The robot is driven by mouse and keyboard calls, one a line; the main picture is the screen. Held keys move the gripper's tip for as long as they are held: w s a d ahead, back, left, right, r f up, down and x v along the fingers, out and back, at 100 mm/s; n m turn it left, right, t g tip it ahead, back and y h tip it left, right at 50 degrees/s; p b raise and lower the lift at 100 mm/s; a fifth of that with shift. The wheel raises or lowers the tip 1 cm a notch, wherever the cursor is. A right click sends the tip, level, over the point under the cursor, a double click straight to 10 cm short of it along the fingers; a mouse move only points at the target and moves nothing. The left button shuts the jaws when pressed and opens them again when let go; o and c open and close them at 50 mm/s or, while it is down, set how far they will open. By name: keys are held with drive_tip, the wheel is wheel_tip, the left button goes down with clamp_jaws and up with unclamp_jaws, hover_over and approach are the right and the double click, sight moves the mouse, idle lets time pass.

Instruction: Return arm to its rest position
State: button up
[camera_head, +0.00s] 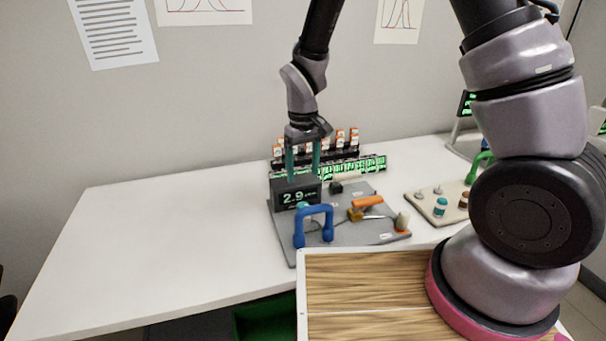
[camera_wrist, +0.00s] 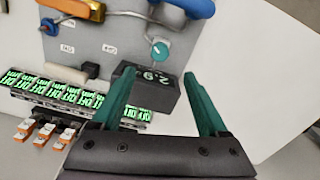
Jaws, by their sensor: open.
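My gripper (camera_head: 303,158) hangs from my arm above the white table, just behind the small dark display box (camera_head: 296,193) that reads about 2.9. Its two green fingers point down and stand apart, with nothing seen between them. In the wrist view my gripper (camera_wrist: 158,85) shows open, with the display box (camera_wrist: 152,88) beyond and partly between the fingers. I cannot tell whether the fingers touch the box.
A grey panel (camera_head: 285,240) carries a blue handle (camera_head: 314,212), an orange-handled lever (camera_head: 367,202) and knobs. Behind it stands a row of green-lit displays (camera_head: 350,168) with orange-white items. A beige board (camera_head: 425,208) lies to the right. The table's left side (camera_head: 150,240) is clear.

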drive_tip(key=d+r+m+t+y, duration=0.1)
drive_tip(key=d+r+m+t, duration=0.15)
drive_tip(key=d+r, duration=0.55)
drive_tip(key=d+r+m+t+y, duration=0.1)
drive_tip(key=d+r+m, duration=0.3)
drive_tip(key=r, duration=0.9)
drive_tip(key=s+d+r+m+t, duration=0.3)
drive_tip(key=s+d+r, duration=0.8)
drive_tip(key=s, duration=0.1)
drive_tip(key=shift+s+r+t, duration=0.2)
drive_tip(key=shift+t, duration=0.15)
drive_tip(key=shift+w+a, duration=0.1)
